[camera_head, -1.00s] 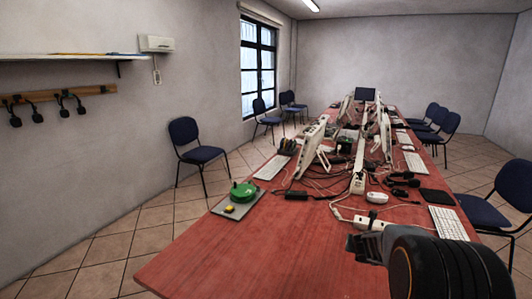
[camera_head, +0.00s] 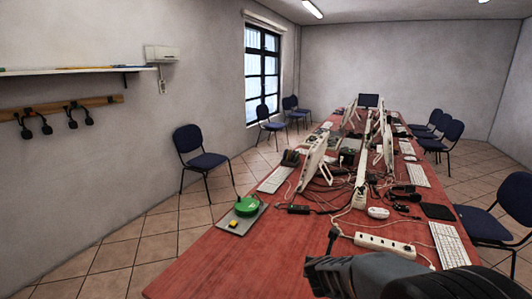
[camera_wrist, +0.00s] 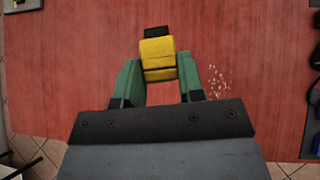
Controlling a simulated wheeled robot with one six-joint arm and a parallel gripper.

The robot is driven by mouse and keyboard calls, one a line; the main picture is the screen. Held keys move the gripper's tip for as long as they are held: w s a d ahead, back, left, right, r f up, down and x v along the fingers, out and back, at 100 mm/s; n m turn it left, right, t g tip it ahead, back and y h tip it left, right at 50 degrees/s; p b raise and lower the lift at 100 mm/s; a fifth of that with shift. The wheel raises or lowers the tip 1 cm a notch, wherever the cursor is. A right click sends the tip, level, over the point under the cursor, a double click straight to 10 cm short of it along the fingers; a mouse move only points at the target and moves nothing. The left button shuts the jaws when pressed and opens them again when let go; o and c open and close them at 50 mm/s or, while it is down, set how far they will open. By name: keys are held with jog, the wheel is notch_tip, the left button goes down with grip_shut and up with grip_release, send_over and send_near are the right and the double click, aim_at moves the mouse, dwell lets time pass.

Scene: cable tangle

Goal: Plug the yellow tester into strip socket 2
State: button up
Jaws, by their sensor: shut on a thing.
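My gripper (camera_wrist: 160,68) is shut on the yellow tester (camera_wrist: 158,48), a yellow block with a black end, held between two green fingers above the red table. In the head view my gripper (camera_head: 318,270) is at the table's near part, left of the white power strip (camera_head: 385,245); the held tester cannot be made out there. The strip lies on the table with a row of sockets and a cable. Socket numbers are too small to read, and my arm is close in front of the strip.
A grey mat (camera_head: 236,225) with a green round reel (camera_head: 247,206) and a small yellow item (camera_head: 233,224) lies at the table's left edge. Cables, a white mouse (camera_head: 378,212) and a keyboard (camera_head: 450,243) lie around the strip. The table's near left is clear.

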jog(key=shift+r+p, duration=2.5)
jog(key=shift+r, duration=0.55)
jog(key=s+d+f+m+b, duration=0.1)
jog(key=d+f+b, duration=0.35)
jog(key=d, duration=0.25)
jog(key=s+d+f+h+b, duration=0.1)
jog(key=d+f+b, duration=0.3)
jog(key=d+b, duration=0.3)
jog(key=s+d+f+m+b, duration=0.1)
jog(key=d+f+b, duration=0.35)
jog(key=d, duration=0.35)
jog(key=shift+g, duration=0.3)
jog(key=b+x, duration=0.1)
jog(key=x, duration=0.3)
jog(key=d+r+b+x, duration=0.1)
jog(key=x, duration=0.4)
jog(key=w+b+x, duration=0.1)
jog(key=x, duration=0.4)
jog(key=shift+d+r, duration=0.4)
jog(key=shift+w+d+f+b, duration=0.25)
jog(key=shift+w+f+b, duration=0.2)
jog(key=shift+f, duration=0.1)
notch_tip(320, 180, down, 4)
jog(key=b, duration=0.3)
jog(key=shift+w+d+r, duration=0.1)
jog(key=shift+w+r, duration=0.1)
jog(key=shift+r, duration=0.05)
